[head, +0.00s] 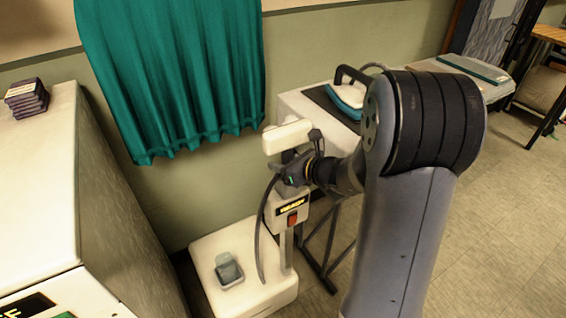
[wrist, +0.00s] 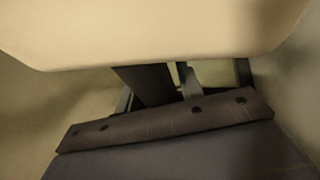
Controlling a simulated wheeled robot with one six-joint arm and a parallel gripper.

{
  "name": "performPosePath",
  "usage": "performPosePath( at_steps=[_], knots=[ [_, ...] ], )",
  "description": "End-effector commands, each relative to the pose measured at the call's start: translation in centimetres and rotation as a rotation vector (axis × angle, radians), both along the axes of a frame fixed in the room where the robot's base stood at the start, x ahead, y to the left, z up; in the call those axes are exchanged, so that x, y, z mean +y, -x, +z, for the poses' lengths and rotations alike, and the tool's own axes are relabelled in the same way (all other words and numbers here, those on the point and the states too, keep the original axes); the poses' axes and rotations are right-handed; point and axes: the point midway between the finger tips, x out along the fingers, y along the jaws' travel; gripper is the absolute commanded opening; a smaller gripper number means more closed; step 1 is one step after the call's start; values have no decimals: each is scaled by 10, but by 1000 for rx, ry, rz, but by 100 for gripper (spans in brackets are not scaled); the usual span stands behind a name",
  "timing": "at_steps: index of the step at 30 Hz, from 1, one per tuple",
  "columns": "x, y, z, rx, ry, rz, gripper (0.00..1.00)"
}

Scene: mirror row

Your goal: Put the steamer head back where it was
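The steamer head (head: 288,136) is a white, slightly tilted bar in the head view, above the steamer's control box. My gripper (head: 293,169) is just below it, at the head's handle, and appears shut on it; the fingertips are hard to make out. A large pale shape, likely the steamer head (wrist: 160,30), fills the top of the wrist view. The control box (head: 289,208) has a lit label and a red switch and sits on a pole. A dark hose (head: 262,240) hangs from near my gripper to the white base (head: 212,252). The cradle cannot be made out.
A small grey-blue container (head: 228,270) is on the base. A teal curtain (head: 175,70) hangs behind. A white machine (head: 30,190) is at left. Floor is open at right.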

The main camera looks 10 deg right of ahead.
Motion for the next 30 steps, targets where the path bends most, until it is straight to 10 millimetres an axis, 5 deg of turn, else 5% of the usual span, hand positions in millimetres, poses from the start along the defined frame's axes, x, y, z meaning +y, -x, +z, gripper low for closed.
performPosePath(
  at_steps=[4, 15, 30],
  knots=[
    [0, 0, 0, 0, 0, 0, 48],
    [0, 0, 6, 0, 0, 0, 49],
    [-50, 76, 42, -1, 2, -5, 49]
  ],
)
